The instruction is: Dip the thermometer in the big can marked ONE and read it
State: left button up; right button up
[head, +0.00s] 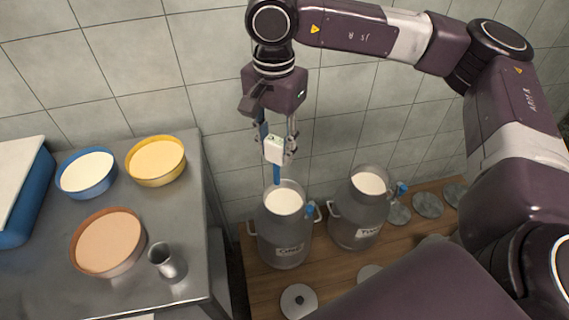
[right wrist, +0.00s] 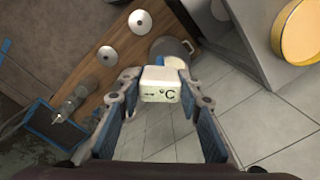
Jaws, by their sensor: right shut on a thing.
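The thermometer (head: 275,151) has a white box head and a blue stem pointing down. My right gripper (head: 276,143) is shut on the head. In the right wrist view the thermometer (right wrist: 161,86) shows a dash-like mark and "°C"; I make out no number. The big grey can marked ONE (head: 284,240) stands open below it, with white milk (head: 284,202) inside. The stem's lower end overlaps the can's back rim in the head view; I cannot tell whether it touches the milk. A can marked TWO (head: 355,232), also holding milk, stands to the right. My left gripper is out of view.
The cans stand on a wooden bench (head: 262,290) with several loose lids, one in front (head: 299,301). A metal table (head: 190,220) at left holds blue (head: 87,173), yellow (head: 156,160) and brown (head: 107,242) pans and a small metal cup (head: 166,262). A tiled wall is behind.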

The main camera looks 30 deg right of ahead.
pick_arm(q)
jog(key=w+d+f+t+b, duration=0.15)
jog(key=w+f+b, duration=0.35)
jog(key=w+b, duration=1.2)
pick_arm(e)
jog(key=w+d+f+n+b, duration=0.1)
jog(key=w+d+f+n, duration=0.4)
jog(key=n, duration=0.6)
jog(key=w+f+n+b, duration=0.2)
jog(key=w+f+n, duration=0.1)
jog(key=f+n, duration=0.65)
jog(key=w+d+f+n+b, duration=0.1)
jog(key=w+d+f+n, duration=0.3)
jog(key=n, duration=0.9)
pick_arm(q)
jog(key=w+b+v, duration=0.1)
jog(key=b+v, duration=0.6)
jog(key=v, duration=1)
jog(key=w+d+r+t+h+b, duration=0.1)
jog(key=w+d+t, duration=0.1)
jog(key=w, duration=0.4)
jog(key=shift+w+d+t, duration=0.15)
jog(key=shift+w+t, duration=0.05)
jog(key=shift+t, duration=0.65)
pick_arm(e)
notch_tip(320, 180, down, 14)
jog(key=shift+w+a+f, duration=0.15)
jog(key=shift+a, duration=0.3)
